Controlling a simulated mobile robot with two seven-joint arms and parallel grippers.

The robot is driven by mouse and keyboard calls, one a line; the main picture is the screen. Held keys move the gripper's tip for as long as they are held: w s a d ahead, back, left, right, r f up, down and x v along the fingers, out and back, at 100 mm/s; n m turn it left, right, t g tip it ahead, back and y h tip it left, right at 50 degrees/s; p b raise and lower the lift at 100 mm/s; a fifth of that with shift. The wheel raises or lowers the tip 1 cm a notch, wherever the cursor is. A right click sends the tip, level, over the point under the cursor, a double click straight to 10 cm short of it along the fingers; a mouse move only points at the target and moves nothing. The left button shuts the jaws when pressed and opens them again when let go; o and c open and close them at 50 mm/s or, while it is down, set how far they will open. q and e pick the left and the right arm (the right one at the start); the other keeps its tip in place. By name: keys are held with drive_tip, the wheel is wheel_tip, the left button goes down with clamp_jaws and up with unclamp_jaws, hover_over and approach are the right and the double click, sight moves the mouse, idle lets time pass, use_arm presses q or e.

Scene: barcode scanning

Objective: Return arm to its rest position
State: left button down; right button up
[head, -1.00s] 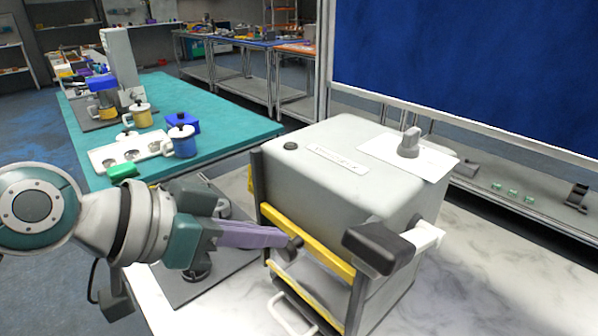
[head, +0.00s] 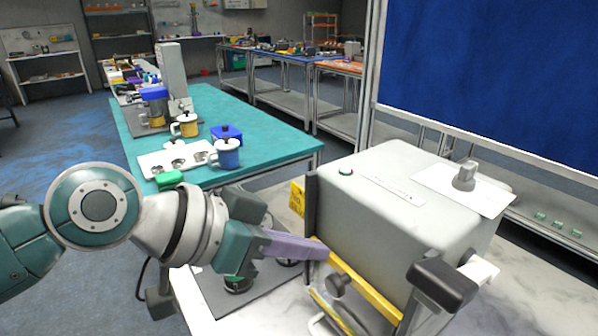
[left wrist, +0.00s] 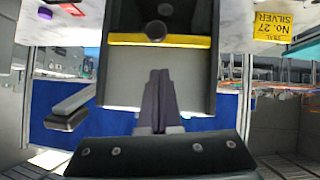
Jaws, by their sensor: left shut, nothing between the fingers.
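My left gripper (head: 318,249) is shut, with its purple fingers together and nothing between them. In the head view its tips are at the left front of the grey box-shaped machine (head: 400,205), close to its yellow bar; I cannot tell if they touch. In the left wrist view the shut fingers (left wrist: 160,75) point toward the machine's front, with the yellow bar (left wrist: 125,39) and a dark round knob (left wrist: 157,31) beyond them. My right gripper is not in view.
A black-ended lever (head: 442,285) sticks out at the machine's front. A green button (head: 345,171) is on its top. A yellow label (head: 297,198) stands to its left. A teal table (head: 270,137) with mugs (head: 227,153) and a white tray (head: 158,164) is behind my arm.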

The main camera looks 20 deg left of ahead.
use_arm(q)
drive_tip(key=v, duration=0.9)
drive_tip(key=s+d+f+n+g+y, duration=0.1)
drive_tip(key=s+f+g+y, duration=0.15)
drive_tip(key=s+f, duration=0.45)
drive_tip(key=s+a+n+g+y+p, duration=0.15)
drive_tip(key=s+a+n+y, duration=0.3)
drive_tip(key=s, duration=0.55)
wheel_tip(320, 180, up, 30)
drive_tip(key=p, duration=2.9)
drive_tip(key=shift+a+y, duration=0.3)
drive_tip(key=shift+y, duration=0.1)
